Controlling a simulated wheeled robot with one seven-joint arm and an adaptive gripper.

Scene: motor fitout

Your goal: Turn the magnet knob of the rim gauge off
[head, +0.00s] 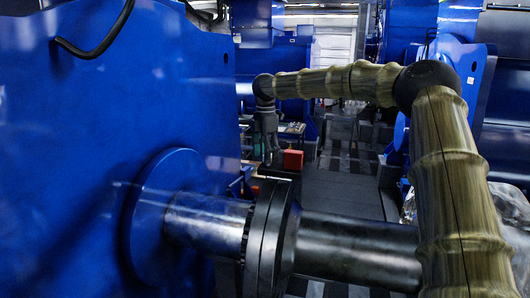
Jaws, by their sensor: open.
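My gripper (267,157) hangs pointing down at the end of my arm, near the middle of the picture. It is small and dark here; its jaws are open, with nothing seen between them. In the picture it is just above the top of the dark coupling flange (270,235) on the steel shaft. Small dark parts show around the flange's top edge below the gripper. I cannot make out the rim gauge, its magnet base or its knob for certain among them.
A big blue motor housing (110,110) fills the left side. The steel shaft (350,245) runs across the front, below my arm. A red box (293,159) shows just right of the gripper. More blue machines and a dark walkway lie behind.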

